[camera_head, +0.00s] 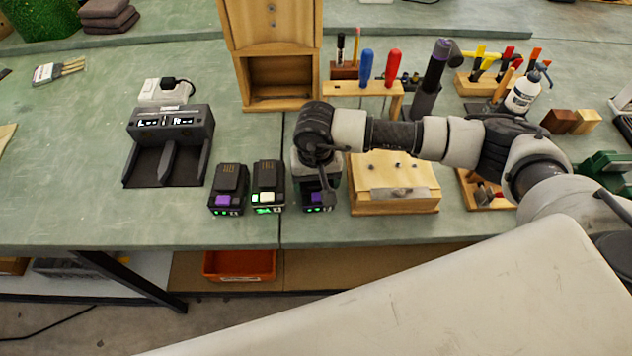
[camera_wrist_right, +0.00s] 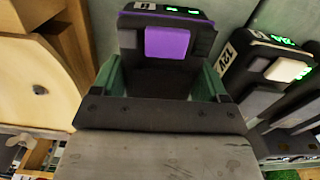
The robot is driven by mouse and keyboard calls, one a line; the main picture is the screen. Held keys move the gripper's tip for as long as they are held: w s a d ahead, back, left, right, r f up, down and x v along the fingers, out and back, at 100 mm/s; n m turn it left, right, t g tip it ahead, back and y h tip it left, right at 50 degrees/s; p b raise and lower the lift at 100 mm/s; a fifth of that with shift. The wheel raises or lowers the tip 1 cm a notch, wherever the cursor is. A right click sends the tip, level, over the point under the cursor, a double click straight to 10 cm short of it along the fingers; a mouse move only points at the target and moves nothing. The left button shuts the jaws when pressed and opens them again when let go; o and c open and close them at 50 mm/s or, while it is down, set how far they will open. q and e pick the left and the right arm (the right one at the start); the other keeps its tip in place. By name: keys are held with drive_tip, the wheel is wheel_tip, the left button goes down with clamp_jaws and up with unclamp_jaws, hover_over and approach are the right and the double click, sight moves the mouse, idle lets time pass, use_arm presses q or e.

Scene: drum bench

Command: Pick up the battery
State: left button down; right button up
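Three dark batteries stand in a row on the bench. The left one (camera_head: 227,192) has a purple button, the middle one (camera_head: 267,186) a white button. The right one (camera_head: 318,203) has a purple button and is partly hidden under my right gripper (camera_head: 316,176). In the right wrist view this purple-button battery (camera_wrist_right: 168,42) lies between the green-padded fingers of the gripper (camera_wrist_right: 160,82). Whether the pads press on it cannot be told. The white-button battery (camera_wrist_right: 270,68) shows beside it. My left gripper is not in view.
A black charger (camera_head: 167,145) stands at the left. A wooden box (camera_head: 393,182) sits close to the right of my gripper. A wooden cabinet (camera_head: 271,50) and a screwdriver rack (camera_head: 362,88) stand behind. The bench's front edge is near the batteries.

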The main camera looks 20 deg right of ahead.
drive_tip(key=c, duration=0.5)
drive_tip(key=shift+c, duration=0.2)
drive_tip(key=shift+w+r, duration=0.1)
drive_tip(key=shift+r, duration=0.05)
